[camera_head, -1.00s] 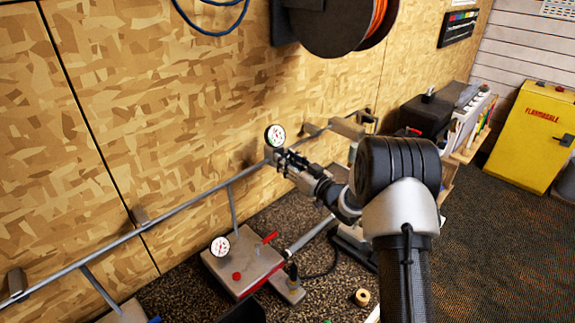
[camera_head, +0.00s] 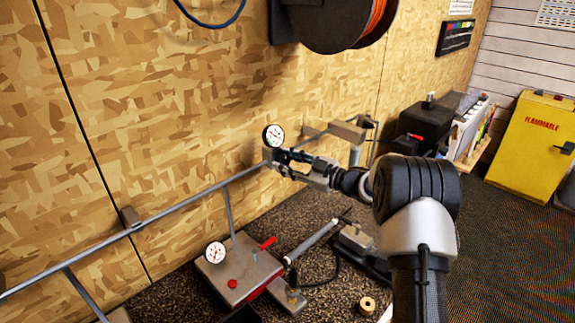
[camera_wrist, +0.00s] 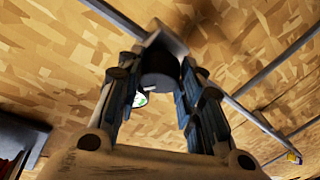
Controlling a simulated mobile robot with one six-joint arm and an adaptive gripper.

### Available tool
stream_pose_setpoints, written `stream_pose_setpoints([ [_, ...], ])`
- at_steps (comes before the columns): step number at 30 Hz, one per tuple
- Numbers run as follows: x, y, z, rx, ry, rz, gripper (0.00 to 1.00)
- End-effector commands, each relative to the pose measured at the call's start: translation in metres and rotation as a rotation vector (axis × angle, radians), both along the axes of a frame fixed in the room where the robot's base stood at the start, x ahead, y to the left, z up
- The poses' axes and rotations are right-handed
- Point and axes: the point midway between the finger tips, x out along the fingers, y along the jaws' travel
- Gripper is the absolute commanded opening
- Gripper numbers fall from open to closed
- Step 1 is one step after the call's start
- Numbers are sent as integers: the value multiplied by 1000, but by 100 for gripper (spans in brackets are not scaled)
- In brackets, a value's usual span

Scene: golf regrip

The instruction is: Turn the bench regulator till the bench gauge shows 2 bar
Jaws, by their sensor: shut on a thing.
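A dark round regulator knob (camera_wrist: 160,70) sits between the two fingers of my gripper (camera_wrist: 158,88) in the wrist view. My gripper (camera_head: 281,162) is shut on it at the wall pipe, and the fingers and arm hide most of the knob in the head view. A round white-faced gauge (camera_head: 274,135) with a dark rim stands just above the gripper. Part of its face (camera_wrist: 139,99) shows beside the left finger in the wrist view. Its green and red marks show, but its reading is too small to tell.
A second gauge (camera_head: 215,252) stands on a grey metal box (camera_head: 240,268) with a red lever, below the pipe. A metal pipe (camera_head: 185,205) runs along the wood-panel wall. A roll of tape (camera_head: 367,304) lies on the speckled bench. A yellow cabinet (camera_head: 530,145) stands at the right.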

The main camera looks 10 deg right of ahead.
Motion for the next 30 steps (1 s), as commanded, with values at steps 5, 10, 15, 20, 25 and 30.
stream_pose_setpoints([
  [5,0,-1,1,-22,-16,12,10],
  [10,0,-1,1,-25,-18,14,10],
  [15,1,-1,1,-24,-18,13,10],
  [20,0,-1,1,-24,-18,13,41],
  [25,0,0,1,-24,-17,14,52],
  [30,0,0,1,-24,-17,14,54],
])
